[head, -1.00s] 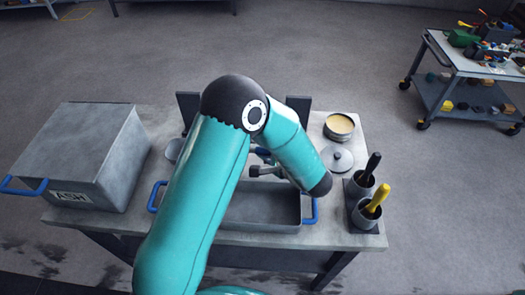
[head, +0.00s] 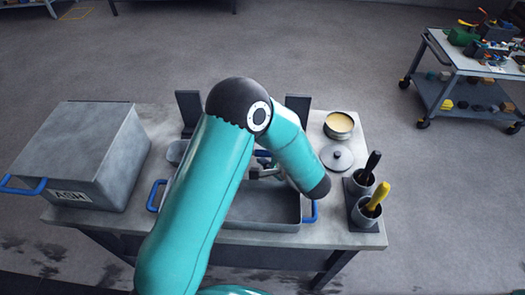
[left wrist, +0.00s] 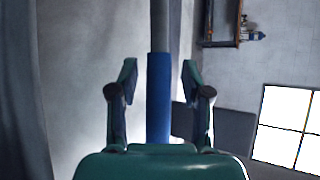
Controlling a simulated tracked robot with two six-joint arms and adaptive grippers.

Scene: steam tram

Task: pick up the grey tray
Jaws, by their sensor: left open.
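The grey tray (head: 262,212) is a shallow rectangular metal tray on the table, with a blue handle at each end. Its middle is partly hidden by my left arm. My left gripper (head: 264,166) is mostly hidden behind that arm and shows only in part above the tray's back side. In the left wrist view my left gripper (left wrist: 159,80) is open. A grey rod with a blue sleeve (left wrist: 159,100) shows between its fingers, with a gap on both sides. I cannot tell what the rod belongs to. My right gripper is not in view.
A grey box marked ASH (head: 80,150) stands left of the tray on the table (head: 330,236). A round tin (head: 338,126), a lid (head: 336,157) and two cups with black and yellow handles (head: 365,208) are at the right. Dark uprights (head: 189,108) stand behind.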

